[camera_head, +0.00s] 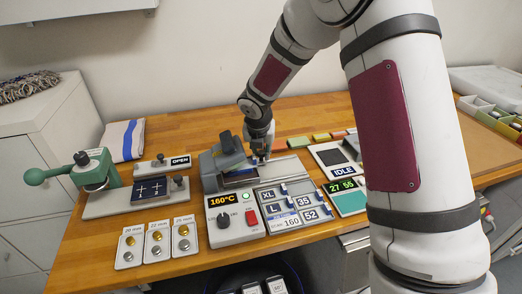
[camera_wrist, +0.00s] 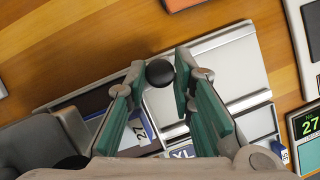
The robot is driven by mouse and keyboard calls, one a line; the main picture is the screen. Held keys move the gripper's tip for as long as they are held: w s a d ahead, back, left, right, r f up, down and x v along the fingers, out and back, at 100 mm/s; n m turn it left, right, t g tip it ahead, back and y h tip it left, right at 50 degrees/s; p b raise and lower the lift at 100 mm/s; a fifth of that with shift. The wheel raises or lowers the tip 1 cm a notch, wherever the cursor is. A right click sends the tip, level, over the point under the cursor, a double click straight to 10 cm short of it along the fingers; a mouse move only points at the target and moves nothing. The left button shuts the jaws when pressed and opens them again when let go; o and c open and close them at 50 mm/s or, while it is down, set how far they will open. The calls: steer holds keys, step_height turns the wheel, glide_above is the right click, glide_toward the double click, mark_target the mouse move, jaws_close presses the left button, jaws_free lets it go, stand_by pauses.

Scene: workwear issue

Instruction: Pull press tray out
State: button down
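The heat press (camera_head: 225,168) stands on the wooden bench, its grey upper part raised at an angle above the tray area. A black round knob (camera_wrist: 160,73) is at the tray end. Silver metal plates (camera_wrist: 222,65) lie to its right, and I cannot tell which is the tray itself. My gripper (camera_head: 261,157) is low beside the press. In the wrist view its green-padded fingers stand on either side of the knob; whether both touch it is unclear.
The control box (camera_head: 236,218) reads 160°C, with size tiles (camera_head: 292,205) to its right. A green hand press (camera_head: 90,172) and a folded cloth (camera_head: 124,140) are at the left. Clear bench lies behind the press.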

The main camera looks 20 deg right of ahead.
steer(key=d+p, duration=0.2)
steer(key=d, duration=1)
steer(key=shift+d+p, duration=0.1)
steer(key=shift+p, duration=0.25)
steer(key=c, duration=1.4)
jaws_free()
steer(key=v, duration=1.2)
